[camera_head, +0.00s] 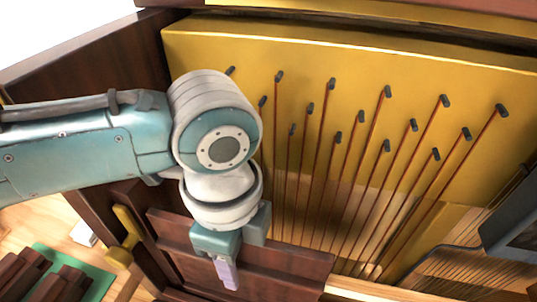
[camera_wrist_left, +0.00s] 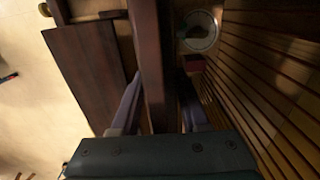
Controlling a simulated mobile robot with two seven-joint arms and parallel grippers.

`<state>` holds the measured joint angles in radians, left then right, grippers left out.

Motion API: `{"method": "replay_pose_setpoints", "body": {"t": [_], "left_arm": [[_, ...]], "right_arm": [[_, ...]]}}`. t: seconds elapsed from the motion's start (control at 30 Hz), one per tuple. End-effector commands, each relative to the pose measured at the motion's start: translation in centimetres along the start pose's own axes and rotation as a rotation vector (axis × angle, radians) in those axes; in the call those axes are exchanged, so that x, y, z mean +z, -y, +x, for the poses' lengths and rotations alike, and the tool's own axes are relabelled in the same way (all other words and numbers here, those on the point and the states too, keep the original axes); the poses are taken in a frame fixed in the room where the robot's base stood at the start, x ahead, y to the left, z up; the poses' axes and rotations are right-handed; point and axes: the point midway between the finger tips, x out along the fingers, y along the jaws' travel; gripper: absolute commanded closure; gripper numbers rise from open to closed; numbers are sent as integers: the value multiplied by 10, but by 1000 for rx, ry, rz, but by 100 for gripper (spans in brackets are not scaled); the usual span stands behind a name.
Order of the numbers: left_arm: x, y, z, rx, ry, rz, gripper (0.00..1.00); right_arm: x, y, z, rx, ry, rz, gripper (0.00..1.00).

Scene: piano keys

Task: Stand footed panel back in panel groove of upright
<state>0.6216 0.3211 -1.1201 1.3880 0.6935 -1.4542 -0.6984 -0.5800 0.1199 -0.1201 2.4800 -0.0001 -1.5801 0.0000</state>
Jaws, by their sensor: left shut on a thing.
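The upright piano fills the head view, with a gold back plate (camera_head: 440,75) and several red strings running down from dark pins. A dark red-brown wooden panel (camera_head: 290,268) stands low in front of the strings. My left gripper (camera_head: 228,268), with lavender fingers, points down at the panel's upper edge and is shut on it. In the left wrist view, the fingers (camera_wrist_left: 158,105) lie on both sides of a dark wooden board (camera_wrist_left: 152,50). The panel's feet and the groove cannot be made out. My right gripper is not identifiable in either view.
A yellow knobbed piece (camera_head: 122,238) is left of the panel. Dark wooden blocks (camera_head: 22,272) lie on a green mat (camera_head: 100,280) at lower left. A dark grey object (camera_head: 512,225) is at the right edge. A round grey thing (camera_wrist_left: 199,30) shows beside the board.

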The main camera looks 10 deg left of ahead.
Motion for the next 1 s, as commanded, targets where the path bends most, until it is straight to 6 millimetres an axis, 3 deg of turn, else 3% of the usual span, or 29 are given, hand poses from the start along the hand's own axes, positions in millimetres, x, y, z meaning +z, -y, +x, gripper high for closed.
{"method": "replay_pose_setpoints", "body": {"t": [0.1,0.13,0.4,0.73,1.0], "left_arm": [[0,0,0,-1,-1,0,100],[0,0,0,-1,-1,0,53],[0,0,0,-1,-1,0,23],[0,0,-4,-1,-1,0,20],[-1,1,-52,-5,-3,1,20]], "right_arm": [[0,0,0,0,0,0,50],[0,0,0,0,0,0,50],[0,0,0,0,0,0,50],[0,0,-1,0,1,-1,50],[-3,0,-10,0,1,-1,50]]}}
